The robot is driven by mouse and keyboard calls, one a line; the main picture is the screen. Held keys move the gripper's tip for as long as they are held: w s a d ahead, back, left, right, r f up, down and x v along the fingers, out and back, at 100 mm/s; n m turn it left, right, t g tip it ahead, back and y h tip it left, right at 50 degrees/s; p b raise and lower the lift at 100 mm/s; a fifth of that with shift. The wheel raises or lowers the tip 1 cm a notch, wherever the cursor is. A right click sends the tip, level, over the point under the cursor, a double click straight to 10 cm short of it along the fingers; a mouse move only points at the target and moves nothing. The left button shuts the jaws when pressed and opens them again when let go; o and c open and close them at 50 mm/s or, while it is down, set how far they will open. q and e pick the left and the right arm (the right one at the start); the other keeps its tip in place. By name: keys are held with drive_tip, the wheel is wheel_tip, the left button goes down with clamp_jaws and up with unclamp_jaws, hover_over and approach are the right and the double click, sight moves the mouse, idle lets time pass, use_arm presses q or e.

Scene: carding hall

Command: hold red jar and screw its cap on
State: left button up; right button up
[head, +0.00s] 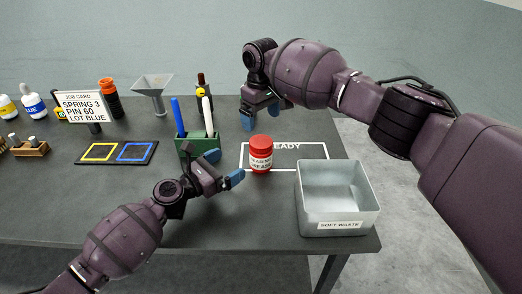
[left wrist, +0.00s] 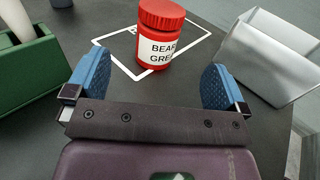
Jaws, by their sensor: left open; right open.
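The red jar (head: 260,160) stands upright inside the white outlined rectangle on the table, with a white label. Its red cap (head: 261,141) sits on top of it; I cannot tell how tightly. In the left wrist view the jar (left wrist: 158,48) with its cap (left wrist: 162,13) is ahead, beyond the fingertips and between their lines. My left gripper (head: 225,168) is open and empty, just left of the jar and not touching it. It also shows in the left wrist view (left wrist: 158,82). My right gripper (head: 262,108) is open and empty, above and behind the jar.
A grey bin (head: 338,200) labelled SOFT WASTE stands right of the jar, near the table edge. A green holder (head: 190,147) with pens stands close to my left gripper. A mat (head: 116,152) with yellow and blue squares, a job card (head: 83,106) and a funnel (head: 152,86) are further left.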

sight(252, 150)
use_arm(q)
drive_tip(key=shift+s, duration=0.15)
use_arm(e)
drive_tip(key=shift+s, duration=0.2)
use_arm(q)
drive_tip(key=x, duration=1.1)
drive_tip(key=shift+a, duration=0.1)
drive_tip(key=shift+c, duration=0.5)
drive_tip(key=c, duration=1.4)
drive_tip(key=shift+c, duration=1.2)
use_arm(e)
drive_tip(key=shift+a+r, duration=0.1)
drive_tip(key=shift+w+a+r+n, duration=0.1)
drive_tip(key=shift+a+r+n, duration=0.3)
drive_tip(key=shift+a, duration=0.4)
drive_tip(key=shift+d+f+m, duration=0.2)
drive_tip(key=shift+d+f, duration=0.05)
drive_tip(key=shift+d, duration=0.2)
drive_tip(key=shift+d+f+m, duration=0.2)
drive_tip(key=shift+d, duration=0.25)
